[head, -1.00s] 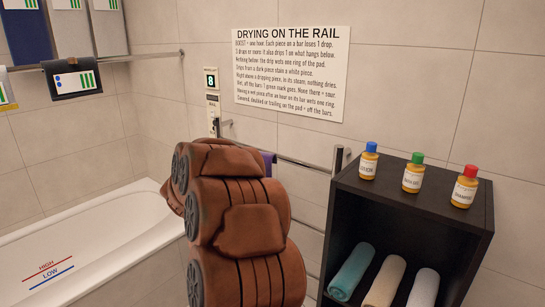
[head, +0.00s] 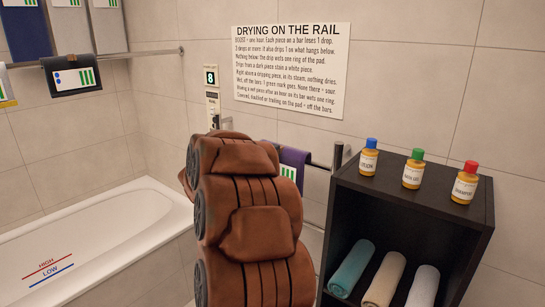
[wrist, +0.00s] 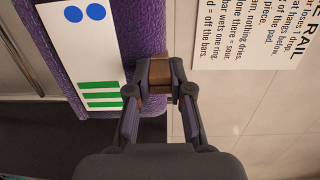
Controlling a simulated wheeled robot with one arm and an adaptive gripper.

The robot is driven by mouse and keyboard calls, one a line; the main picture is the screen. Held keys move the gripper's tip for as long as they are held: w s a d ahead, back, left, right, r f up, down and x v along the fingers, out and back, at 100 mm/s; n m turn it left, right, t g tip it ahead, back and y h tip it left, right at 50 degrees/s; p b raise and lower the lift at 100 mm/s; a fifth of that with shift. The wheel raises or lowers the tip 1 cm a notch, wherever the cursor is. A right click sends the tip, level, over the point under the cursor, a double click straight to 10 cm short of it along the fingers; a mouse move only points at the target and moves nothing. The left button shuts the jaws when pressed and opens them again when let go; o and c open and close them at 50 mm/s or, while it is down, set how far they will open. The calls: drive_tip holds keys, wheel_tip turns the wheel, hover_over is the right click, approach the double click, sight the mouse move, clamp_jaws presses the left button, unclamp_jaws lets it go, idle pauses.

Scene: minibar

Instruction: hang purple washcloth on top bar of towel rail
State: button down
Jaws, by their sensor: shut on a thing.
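The purple washcloth (head: 294,157) shows in the head view just right of my brown arm, which hides part of it. It has a white label with blue dots and green bars, clear in the wrist view (wrist: 75,45).
A dark shelf (head: 405,203) with bottles on top and rolled towels inside stands close on the right. A bathtub (head: 80,235) is on the left.

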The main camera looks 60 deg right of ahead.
sight(289, 145)
drive_tip(key=d, duration=0.3)
drive_tip(key=s+d+b, duration=0.1)
drive_tip(key=d, duration=0.2)
drive_tip(key=s+d, duration=0.1)
drive_tip(key=d, duration=0.2)
drive_tip(key=shift+f+b, duration=0.1)
drive_tip(key=shift+b, duration=0.2)
drive_tip(key=shift+w+a+f+b, duration=0.1)
drive_tip(key=shift+f+b, duration=1.15)
drive_tip(key=shift+f, duration=0.15)
drive_tip(key=shift+a+f+b, duration=0.1)
drive_tip(key=shift+f+b, duration=1.1)
drive_tip(key=shift+f, duration=0.2)
drive_tip(key=c, duration=1)
unclamp_jaws()
drive_tip(key=shift+o, duration=0.2)
drive_tip(key=w+a, duration=0.1)
drive_tip(key=a, duration=1.1)
drive_tip(key=shift+w+r, duration=0.25)
drive_tip(key=shift+w, duration=0.1)
